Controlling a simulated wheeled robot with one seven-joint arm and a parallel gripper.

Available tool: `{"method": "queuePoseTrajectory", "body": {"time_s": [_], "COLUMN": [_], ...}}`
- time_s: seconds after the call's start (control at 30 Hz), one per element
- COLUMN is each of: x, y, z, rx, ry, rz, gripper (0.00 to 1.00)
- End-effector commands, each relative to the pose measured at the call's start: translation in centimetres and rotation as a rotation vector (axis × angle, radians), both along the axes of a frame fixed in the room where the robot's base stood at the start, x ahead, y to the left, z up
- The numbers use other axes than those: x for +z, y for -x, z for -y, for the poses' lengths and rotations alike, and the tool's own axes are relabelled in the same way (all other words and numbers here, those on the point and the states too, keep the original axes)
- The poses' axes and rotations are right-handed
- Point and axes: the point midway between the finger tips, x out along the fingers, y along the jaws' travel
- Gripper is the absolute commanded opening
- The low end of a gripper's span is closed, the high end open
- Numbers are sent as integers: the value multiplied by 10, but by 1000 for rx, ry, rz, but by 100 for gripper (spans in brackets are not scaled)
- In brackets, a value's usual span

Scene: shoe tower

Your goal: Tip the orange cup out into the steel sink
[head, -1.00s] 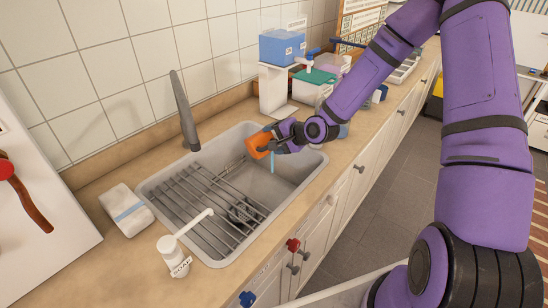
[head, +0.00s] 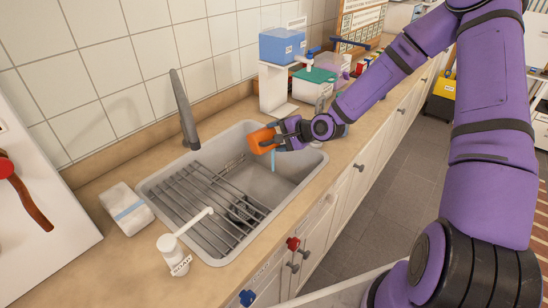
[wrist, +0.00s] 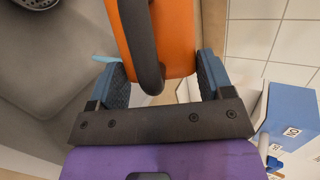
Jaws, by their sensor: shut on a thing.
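The orange cup (head: 261,141) is held over the far right part of the steel sink (head: 246,132) and looks tipped on its side. My gripper (head: 278,139) is shut on it. In the wrist view the cup (wrist: 172,38) sits between the two blue-padded fingers of my gripper (wrist: 162,72), with a dark curved handle (wrist: 143,50) facing the palm. A short light-blue strip (head: 273,160), looking like liquid, hangs below the cup inside the sink's outline. The inside of the cup is hidden.
A metal rack (head: 205,200) covers the sink's left part. A blue-tank dispenser (head: 282,47) and green-lidded box (head: 314,77) stand beyond the sink.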

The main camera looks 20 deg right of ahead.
Motion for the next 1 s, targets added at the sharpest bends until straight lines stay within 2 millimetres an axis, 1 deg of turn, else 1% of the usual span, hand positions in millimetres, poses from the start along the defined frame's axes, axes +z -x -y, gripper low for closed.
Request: {"method": "queuePoseTrajectory", "body": {"time_s": [1.0], "x": [0], "y": [-3], "z": [9], "rx": [-1], "ry": [-133], "rz": [-42], "gripper": [38]}}
